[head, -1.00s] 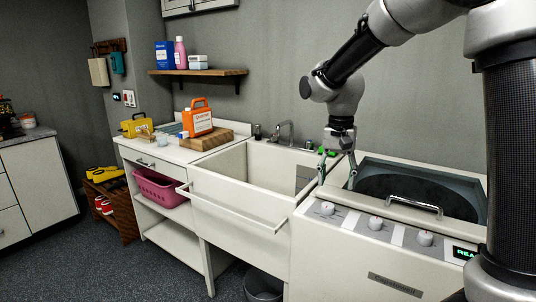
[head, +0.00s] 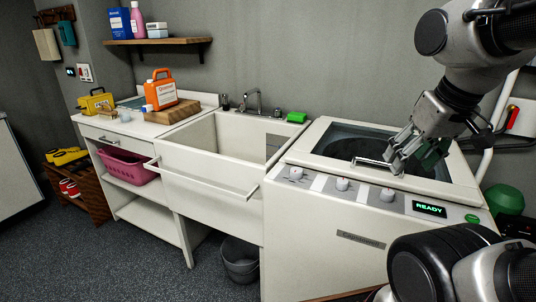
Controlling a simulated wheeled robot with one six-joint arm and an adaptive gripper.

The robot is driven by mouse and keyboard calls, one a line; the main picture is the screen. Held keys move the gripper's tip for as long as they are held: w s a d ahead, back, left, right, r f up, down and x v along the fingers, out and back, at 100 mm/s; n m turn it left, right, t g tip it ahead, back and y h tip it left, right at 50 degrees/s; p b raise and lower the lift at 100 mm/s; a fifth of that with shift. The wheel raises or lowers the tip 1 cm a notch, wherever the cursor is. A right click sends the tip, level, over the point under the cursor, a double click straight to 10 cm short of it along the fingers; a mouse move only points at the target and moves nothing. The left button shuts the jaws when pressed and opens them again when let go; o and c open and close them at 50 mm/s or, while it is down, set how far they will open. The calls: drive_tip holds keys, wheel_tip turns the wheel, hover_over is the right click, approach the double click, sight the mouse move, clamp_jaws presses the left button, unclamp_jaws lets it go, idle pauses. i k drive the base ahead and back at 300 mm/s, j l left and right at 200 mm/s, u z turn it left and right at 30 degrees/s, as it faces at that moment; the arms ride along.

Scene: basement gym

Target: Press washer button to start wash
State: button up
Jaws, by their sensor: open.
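The white washer (head: 340,240) stands at the right in the head view, with a dark round window in its top lid (head: 326,148) and a metal handle. Its sloped front panel has three white knobs (head: 342,184), a display (head: 429,209) reading READY in green, and a round green button (head: 472,218) at the panel's right end. My gripper (head: 396,160) is open and empty. In the picture it lies over the lid near the handle, up and left of the green button. I cannot tell whether it touches the lid.
A deep white sink (head: 215,165) with a tap adjoins the washer on the left. A green sponge (head: 297,117) lies at its back edge. A grey bucket (head: 240,260) stands below. A green round object (head: 503,198) and a red-handled pipe (head: 512,117) are at the right.

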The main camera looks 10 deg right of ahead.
sight(470, 217)
drive_tip(key=k+l+z, duration=0.15)
drive_tip(key=z, duration=1.05)
drive_tip(key=k+l, duration=0.05)
